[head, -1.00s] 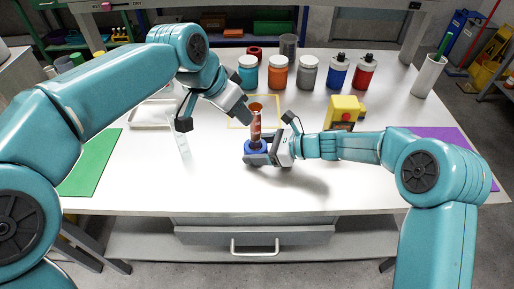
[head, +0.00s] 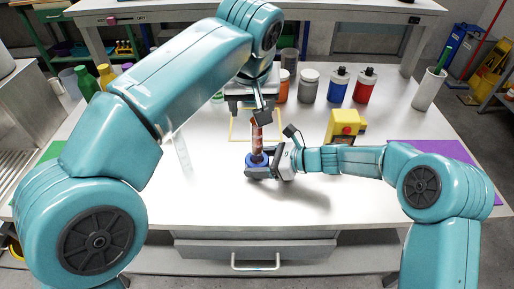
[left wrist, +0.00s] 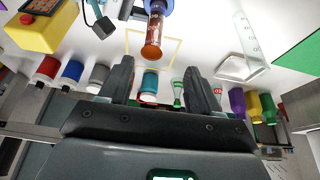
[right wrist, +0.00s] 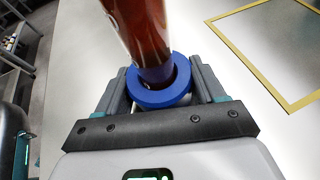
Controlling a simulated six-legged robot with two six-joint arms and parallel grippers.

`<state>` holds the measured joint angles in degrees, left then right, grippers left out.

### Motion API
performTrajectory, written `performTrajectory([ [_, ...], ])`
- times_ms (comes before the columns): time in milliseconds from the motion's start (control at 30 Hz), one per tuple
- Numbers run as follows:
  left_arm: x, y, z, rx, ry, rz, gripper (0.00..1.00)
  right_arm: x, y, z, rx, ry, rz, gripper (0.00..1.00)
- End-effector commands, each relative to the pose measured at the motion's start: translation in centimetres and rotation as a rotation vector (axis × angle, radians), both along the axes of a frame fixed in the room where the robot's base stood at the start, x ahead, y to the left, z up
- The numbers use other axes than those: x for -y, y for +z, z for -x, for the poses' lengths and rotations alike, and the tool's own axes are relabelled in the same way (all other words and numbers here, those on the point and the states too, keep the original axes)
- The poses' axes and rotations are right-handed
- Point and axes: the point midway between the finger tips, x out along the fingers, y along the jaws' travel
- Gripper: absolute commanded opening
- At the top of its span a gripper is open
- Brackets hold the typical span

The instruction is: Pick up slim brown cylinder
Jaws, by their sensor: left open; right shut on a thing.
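The slim brown cylinder (head: 257,137) stands upright in a blue ring-shaped base (head: 257,160) near the table's middle. It also shows in the left wrist view (left wrist: 153,40) and, close up, in the right wrist view (right wrist: 138,28). My right gripper (head: 262,172) is shut on the blue base (right wrist: 165,98), low at the table, with a finger on each side of it. My left gripper (head: 262,107) is open just above the cylinder's top. In the left wrist view its two fingers (left wrist: 160,80) are spread with nothing held, and the cylinder appears beyond the fingertips.
A yellow box with a red button (head: 345,127) stands to the right. A row of lidded jars, including a grey jar (head: 309,86), stands behind. A clear glass cylinder (head: 182,152) stands to the left. A yellow square outline (head: 235,137) is marked on the table.

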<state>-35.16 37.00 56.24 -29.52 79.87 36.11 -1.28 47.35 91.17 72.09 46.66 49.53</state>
Motion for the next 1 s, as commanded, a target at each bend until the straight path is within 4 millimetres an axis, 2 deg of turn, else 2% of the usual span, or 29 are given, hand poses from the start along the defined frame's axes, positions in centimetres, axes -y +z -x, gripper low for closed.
performTrajectory([
  [100,1.1,-1.4,-0.1,-0.004,-0.022,-0.007,0.63,0.0,0.0,0.0,0.0,0.0,0.0,0.39],
  [300,1.0,-4.8,-1.5,-0.003,-0.024,-0.005,0.63,0.0,0.0,0.0,0.0,0.0,0.0,0.39],
  [567,1.0,-7.3,-2.7,-0.002,-0.024,-0.005,0.63,0.0,0.0,0.0,0.0,0.0,0.0,0.39],
  [800,1.0,-10.5,-4.3,-0.003,-0.024,-0.004,0.63,0.0,0.0,0.0,0.0,0.0,0.0,0.39],
  [1000,1.1,-11.0,-4.5,-0.001,-0.024,-0.002,0.63,0.0,0.0,0.0,0.0,0.0,0.0,0.39],
])
